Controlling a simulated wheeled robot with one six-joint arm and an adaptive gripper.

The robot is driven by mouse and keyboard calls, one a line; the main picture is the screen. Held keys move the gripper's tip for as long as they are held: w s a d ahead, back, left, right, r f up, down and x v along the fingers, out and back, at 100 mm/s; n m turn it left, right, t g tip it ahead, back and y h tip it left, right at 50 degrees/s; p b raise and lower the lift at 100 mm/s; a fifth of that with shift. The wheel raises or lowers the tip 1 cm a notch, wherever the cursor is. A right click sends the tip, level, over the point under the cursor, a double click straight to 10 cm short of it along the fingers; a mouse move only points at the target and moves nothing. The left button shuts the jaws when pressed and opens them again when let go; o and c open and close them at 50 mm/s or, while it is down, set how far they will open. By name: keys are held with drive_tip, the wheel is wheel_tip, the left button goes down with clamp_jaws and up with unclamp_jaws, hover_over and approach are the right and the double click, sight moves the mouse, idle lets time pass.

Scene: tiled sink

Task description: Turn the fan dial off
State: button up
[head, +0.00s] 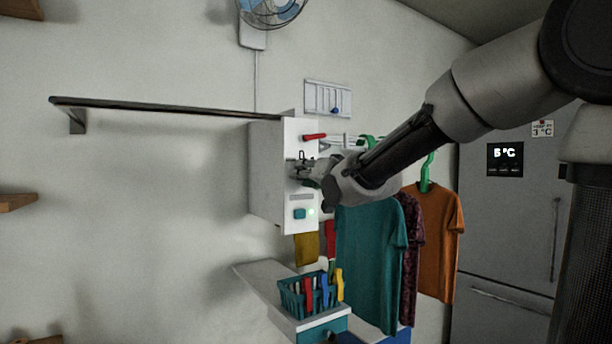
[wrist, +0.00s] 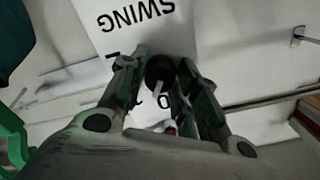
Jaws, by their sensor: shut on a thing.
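The fan dial (wrist: 158,70) is a small dark round knob with a pale pointer, on a white panel (wrist: 119,27) printed with SWING, seen upside down in the wrist view. My gripper (wrist: 159,82) has one finger on each side of the dial and is shut on it. In the head view my gripper (head: 304,171) reaches the front of the white wall box (head: 298,133), and its fingers hide the dial there. The numbers around the dial are partly covered by the fingers, so I cannot tell its setting. The wall fan (head: 271,10) is at the top, partly cut off.
Hanging shirts (head: 371,255) are close below my arm. A basket of pegs (head: 291,304) stands lower. A fridge (head: 512,225) is at right.

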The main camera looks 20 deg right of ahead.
drive_tip(key=n, duration=0.6)
drive_tip(key=shift+n, duration=0.3)
idle(0.4)
drive_tip(key=o, duration=1)
drive_tip(key=shift+o, duration=0.2)
drive_tip(key=v, duration=1.2)
